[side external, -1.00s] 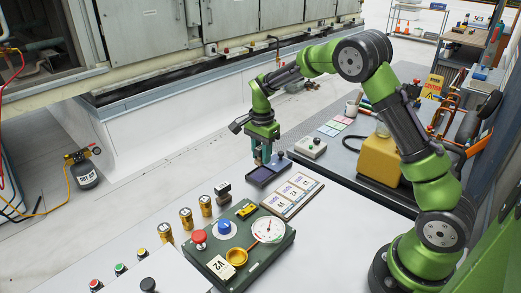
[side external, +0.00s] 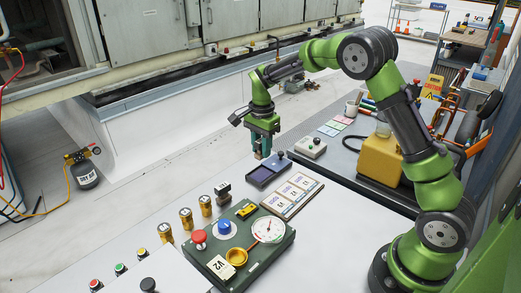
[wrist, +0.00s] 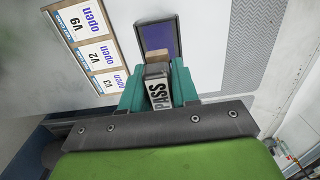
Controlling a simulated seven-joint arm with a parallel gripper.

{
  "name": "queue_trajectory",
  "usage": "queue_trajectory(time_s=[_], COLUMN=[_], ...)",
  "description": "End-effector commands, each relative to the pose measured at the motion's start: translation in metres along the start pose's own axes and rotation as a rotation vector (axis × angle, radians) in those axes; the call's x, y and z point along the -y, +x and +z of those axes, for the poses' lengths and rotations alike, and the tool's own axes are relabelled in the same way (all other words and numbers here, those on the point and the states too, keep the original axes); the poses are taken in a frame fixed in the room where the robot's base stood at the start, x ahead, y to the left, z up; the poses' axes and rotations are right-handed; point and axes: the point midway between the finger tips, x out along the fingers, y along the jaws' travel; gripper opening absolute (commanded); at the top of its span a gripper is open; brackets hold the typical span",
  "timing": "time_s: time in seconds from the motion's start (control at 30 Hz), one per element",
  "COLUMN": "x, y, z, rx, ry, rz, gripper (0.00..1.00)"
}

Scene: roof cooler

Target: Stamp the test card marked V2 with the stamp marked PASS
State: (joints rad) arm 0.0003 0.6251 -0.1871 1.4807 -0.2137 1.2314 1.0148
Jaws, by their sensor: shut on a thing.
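My gripper (side external: 263,151) is shut on the PASS stamp (wrist: 158,92), whose label faces the wrist camera. The stamp is over or just beyond the near end of the dark blue ink pad (side external: 266,173); the pad also shows in the wrist view (wrist: 159,36). I cannot tell the exact height, but it looks a little above the pad. The test card marked V2 (wrist: 96,52) lies in the middle of the card tray (side external: 291,205), between cards V9 (wrist: 76,22) and V3 (wrist: 108,80). All three read "open". The stamp's underside is hidden.
A second stamp (side external: 223,190) stands left of the card tray, near several brass cylinders (side external: 186,217). A green test box (side external: 240,245) with a gauge and knobs sits in front. A grey button box (side external: 310,147) is right of the pad. The white bench between is clear.

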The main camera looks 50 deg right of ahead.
Motion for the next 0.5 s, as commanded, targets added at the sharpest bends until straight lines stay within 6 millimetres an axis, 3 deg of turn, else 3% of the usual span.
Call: queue_trajectory(time_s=[0.17,0.3,0.5], x=[-0.001,-0.025,-0.071], y=[-0.007,-0.012,-0.003], z=[0.000,0.000,-0.001], rx=[0.001,0.009,0.010], ry=[0.001,0.007,0.007], rz=[-0.012,-0.009,-0.002], gripper=[0.00,0.00,0.00])
